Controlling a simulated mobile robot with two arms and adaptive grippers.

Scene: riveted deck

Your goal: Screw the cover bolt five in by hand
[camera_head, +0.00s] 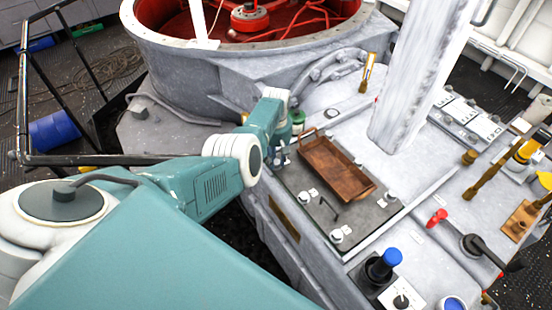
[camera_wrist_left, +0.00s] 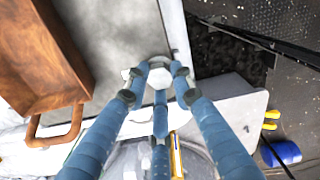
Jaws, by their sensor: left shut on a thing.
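My left gripper (camera_head: 281,155) reaches down at the far left corner of a dark grey cover plate (camera_head: 352,222). In the left wrist view its three blue fingers (camera_wrist_left: 158,80) are closed around a pale bolt head (camera_wrist_left: 160,77) at the corner of the plate (camera_wrist_left: 118,30). The fingers hide most of this bolt, and I cannot tell how deep it sits. Other white bolts stand on the plate: one at the left edge (camera_head: 308,196), one at the near corner (camera_head: 338,236) and one at the right (camera_head: 390,198). My right gripper is not in view.
A brown tray (camera_head: 338,168) with handles lies on the plate close to my gripper; it also shows in the left wrist view (camera_wrist_left: 38,55). A white post (camera_head: 415,75) rises behind it. A blue knob (camera_head: 392,257) and a red-handled lever (camera_head: 437,217) stand at the right.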

